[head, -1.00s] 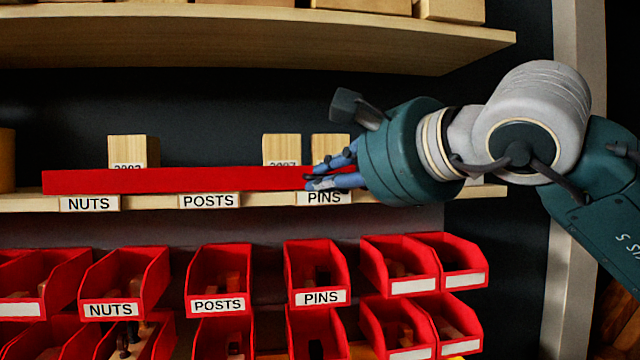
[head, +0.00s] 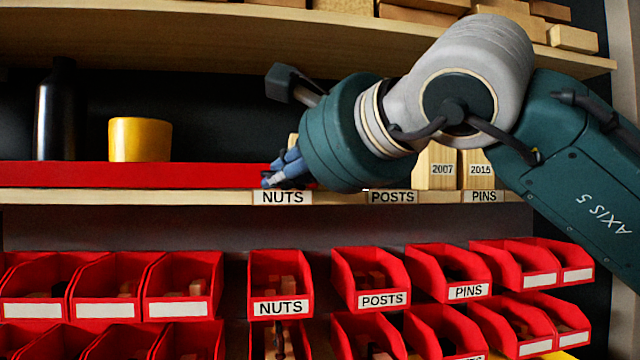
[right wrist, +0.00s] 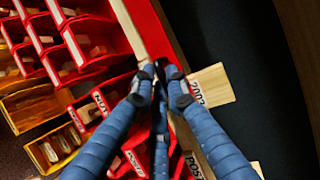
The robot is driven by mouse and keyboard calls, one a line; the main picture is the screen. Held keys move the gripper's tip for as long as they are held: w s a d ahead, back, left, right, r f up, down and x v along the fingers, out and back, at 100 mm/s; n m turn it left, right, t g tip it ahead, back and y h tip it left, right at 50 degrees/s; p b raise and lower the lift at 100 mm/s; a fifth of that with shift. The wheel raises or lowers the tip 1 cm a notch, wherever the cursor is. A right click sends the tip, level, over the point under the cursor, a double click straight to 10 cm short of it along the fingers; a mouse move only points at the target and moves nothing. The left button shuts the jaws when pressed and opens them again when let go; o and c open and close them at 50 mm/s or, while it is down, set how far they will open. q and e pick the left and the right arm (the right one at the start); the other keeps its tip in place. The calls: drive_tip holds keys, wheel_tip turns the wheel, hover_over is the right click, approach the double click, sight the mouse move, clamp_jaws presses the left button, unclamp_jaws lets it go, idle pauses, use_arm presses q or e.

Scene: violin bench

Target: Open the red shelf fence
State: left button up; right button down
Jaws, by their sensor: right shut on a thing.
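The red shelf fence (head: 130,175) is a long flat red bar along the front edge of the middle shelf. In the head view it runs from the left edge to near the NUTS label (head: 283,198). It also shows at the top of the right wrist view (right wrist: 152,28). My right gripper (head: 272,178) is shut on the fence near its right end. Its blue fingers (right wrist: 160,78) meet at the fence in the right wrist view; the exact contact is partly hidden. My left gripper is not in view.
Wooden blocks (head: 436,168) stand behind the POSTS and PINS labels, partly behind my right arm. A yellow cup (head: 140,139) and a dark bottle (head: 57,110) stand behind the fence. Red bins (head: 280,282) hang below. A wooden shelf (head: 250,40) is overhead.

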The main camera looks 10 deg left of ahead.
approach(211, 183)
drive_tip(key=x, duration=0.4)
drive_tip(key=shift+w+d+f, duration=0.2)
drive_tip(key=shift+w+f, duration=0.05)
drive_tip(key=shift+w, duration=0.15)
drive_tip(key=shift+s+a, duration=0.15)
drive_tip(key=shift+a, duration=0.35)
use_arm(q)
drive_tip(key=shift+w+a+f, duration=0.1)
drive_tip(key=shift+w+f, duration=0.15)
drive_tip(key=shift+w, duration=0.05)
use_arm(e)
drive_tip(key=c, duration=1.7)
unclamp_jaws()
drive_tip(key=shift+s+r, duration=0.1)
drive_tip(key=shift+r, duration=0.1)
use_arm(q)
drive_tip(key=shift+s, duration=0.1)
use_arm(e)
drive_tip(key=v, duration=1.2)
drive_tip(key=shift+f, duration=0.1)
